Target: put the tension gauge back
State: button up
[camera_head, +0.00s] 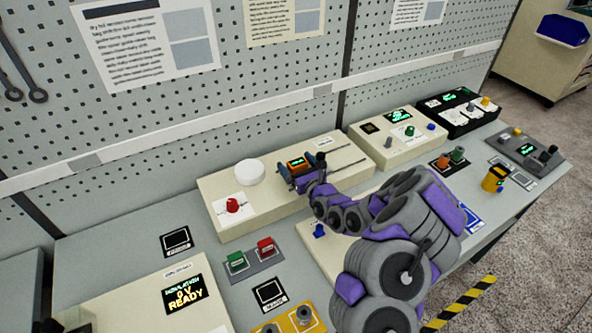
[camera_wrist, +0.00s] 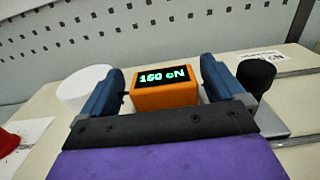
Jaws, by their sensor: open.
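The tension gauge appears to be the small orange box (camera_wrist: 167,95) with a dark display reading "160 cN" in green. In the head view the orange box (camera_head: 296,163) sits on the long cream unit at the back. My gripper (camera_head: 299,173) is above that unit, its blue jaws on either side of the box. In the wrist view my open gripper (camera_wrist: 163,84) has one jaw left and one jaw right of the box, close to its sides. The lower front of the box is hidden behind the dark gripper body.
A white disc (camera_head: 249,172) and a red knob (camera_head: 232,205) are left of the box on the cream unit (camera_head: 225,182). A black knob (camera_wrist: 256,77) stands just right of the right jaw. Slots run further right. Button boxes and panels crowd the bench (camera_head: 130,240).

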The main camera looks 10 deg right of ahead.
aim_at(298, 161)
jog(key=shift+w+d, duration=0.1)
jog(key=shift+d, duration=0.1)
jog(key=shift+d, duration=0.1)
jog(key=c, duration=0.3)
jog(key=shift+a, duration=0.2)
jog(key=c, duration=1)
jog(key=shift+r, duration=0.45)
notch_tip(298, 161, up, 3)
jog(key=shift+d+r+p, duration=0.1)
jog(key=shift+p, duration=0.55)
jog(key=r+p+v, duration=0.1)
jog(key=p+v, duration=0.6)
jog(key=v, duration=0.9)
jog(key=shift+p, duration=0.4)
